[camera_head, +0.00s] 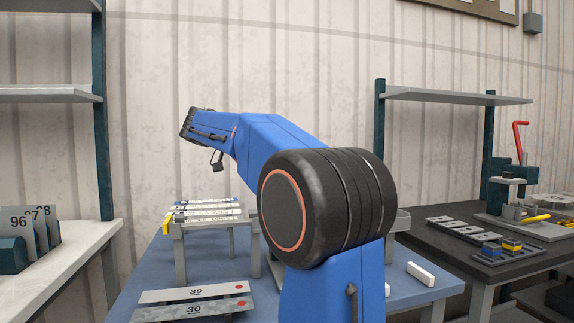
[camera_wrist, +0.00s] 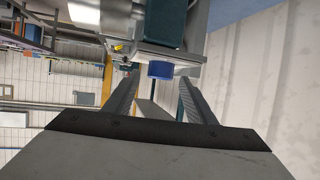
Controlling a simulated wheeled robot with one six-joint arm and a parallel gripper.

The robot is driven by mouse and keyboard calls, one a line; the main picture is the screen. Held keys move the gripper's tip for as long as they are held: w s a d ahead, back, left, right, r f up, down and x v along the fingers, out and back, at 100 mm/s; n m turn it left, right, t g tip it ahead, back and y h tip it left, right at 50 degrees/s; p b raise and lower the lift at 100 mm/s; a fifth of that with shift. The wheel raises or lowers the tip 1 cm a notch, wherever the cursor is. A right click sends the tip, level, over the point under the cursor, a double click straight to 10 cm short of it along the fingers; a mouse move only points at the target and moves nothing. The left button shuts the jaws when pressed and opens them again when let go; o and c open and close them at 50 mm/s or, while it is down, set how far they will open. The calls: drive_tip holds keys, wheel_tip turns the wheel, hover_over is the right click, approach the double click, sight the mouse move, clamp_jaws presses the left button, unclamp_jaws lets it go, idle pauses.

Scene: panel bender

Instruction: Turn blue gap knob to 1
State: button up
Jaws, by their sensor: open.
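A short blue cylinder, which looks like the blue gap knob (camera_wrist: 161,69), shows in the wrist view on the underside of a grey and dark-green housing (camera_wrist: 168,30). My gripper (camera_wrist: 159,84) is open, its two long grey fingers reaching up either side of the picture's middle. The blue knob appears between the fingertips, beyond or level with them; I cannot tell whether they touch it. No pointer or number on the knob is readable. In the head view my blue arm reaches up and left, and the knob cannot be made out there.
In the head view, a blue table (camera_head: 255,290) carries a rack of marked strips (camera_head: 205,213) and sheets labelled 39 (camera_head: 195,291) and 30 (camera_head: 193,309). Numbered plates (camera_head: 30,222) stand at left. A dark bench (camera_head: 450,240) at right holds parts and a red-handled tool (camera_head: 520,140).

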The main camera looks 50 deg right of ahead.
drive_tip(key=shift+x, duration=1.6)
drive_tip(key=shift+c, duration=0.5)
drive_tip(key=c, duration=0.9)
drive_tip(key=shift+c, duration=0.2)
drive_tip(key=shift+t, duration=0.4)
drive_tip(key=n+t, duration=0.2)
drive_tip(key=shift+s+r+n+t+h, duration=0.1)
drive_tip(key=shift+n+t+h, duration=0.2)
drive_tip(key=shift+n+t, duration=0.1)
drive_tip(key=n+t, duration=0.3)
drive_tip(key=t, duration=0.1)
drive_tip(key=shift+n, duration=0.3)
drive_tip(key=shift+n+t+y, duration=1.4)
drive_tip(key=shift+n+t, duration=0.7)
drive_tip(key=shift+t, duration=0.2)
drive_tip(key=shift+n+t+y, duration=0.5)
drive_tip(key=shift+n+t, duration=0.1)
drive_tip(key=shift+n, duration=0.1)
